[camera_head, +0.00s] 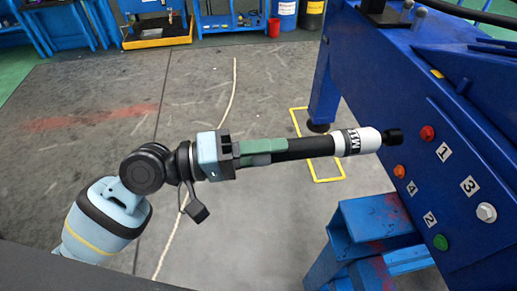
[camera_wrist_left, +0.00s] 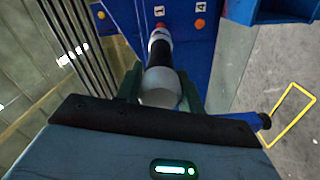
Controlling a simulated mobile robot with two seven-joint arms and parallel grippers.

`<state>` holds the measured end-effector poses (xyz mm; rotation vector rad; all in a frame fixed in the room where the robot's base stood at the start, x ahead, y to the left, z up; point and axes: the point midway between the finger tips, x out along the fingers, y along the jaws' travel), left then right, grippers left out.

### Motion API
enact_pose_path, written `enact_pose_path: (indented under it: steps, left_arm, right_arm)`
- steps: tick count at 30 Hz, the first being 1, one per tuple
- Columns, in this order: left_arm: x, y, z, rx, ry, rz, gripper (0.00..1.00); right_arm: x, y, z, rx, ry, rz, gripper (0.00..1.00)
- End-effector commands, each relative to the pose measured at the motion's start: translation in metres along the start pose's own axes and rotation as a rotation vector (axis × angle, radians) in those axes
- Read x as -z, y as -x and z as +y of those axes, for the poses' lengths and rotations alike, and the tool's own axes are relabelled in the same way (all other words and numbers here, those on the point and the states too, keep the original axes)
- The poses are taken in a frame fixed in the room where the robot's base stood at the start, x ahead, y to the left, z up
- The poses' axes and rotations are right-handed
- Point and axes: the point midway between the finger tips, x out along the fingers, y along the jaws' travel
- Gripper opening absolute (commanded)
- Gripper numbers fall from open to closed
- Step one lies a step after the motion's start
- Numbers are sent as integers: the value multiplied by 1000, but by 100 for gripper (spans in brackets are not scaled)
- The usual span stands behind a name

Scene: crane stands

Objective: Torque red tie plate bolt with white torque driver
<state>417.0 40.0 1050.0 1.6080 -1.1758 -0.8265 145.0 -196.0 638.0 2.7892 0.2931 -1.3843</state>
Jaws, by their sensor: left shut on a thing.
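The driver is held roughly level, pointing right at the blue plate (camera_head: 450,170). The red bolt (camera_head: 427,132), beside the number 1, is just right of the socket, with a gap between them in the head view. In the left wrist view the driver (camera_wrist_left: 160,80) is between the green fingers, and the red bolt (camera_wrist_left: 160,25) shows partly behind its far end. My right gripper is out of view.
The plate also carries an orange bolt (camera_head: 398,171) by 4, a white bolt (camera_head: 486,212) by 3 and a green bolt (camera_head: 440,242) by 2. A blue stand (camera_head: 370,225) is below. The floor on the left is open.

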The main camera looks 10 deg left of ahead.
Motion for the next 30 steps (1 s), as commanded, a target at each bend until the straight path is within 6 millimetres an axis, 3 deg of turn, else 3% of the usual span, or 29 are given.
enact_pose_path:
  steps: [15,30]
  left_arm:
    - [2,-35,4,-8,-5,4,0]
    - [1,-41,4,-7,-5,3,0]
  right_arm:
    - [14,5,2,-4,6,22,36]
    - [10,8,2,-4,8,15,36]
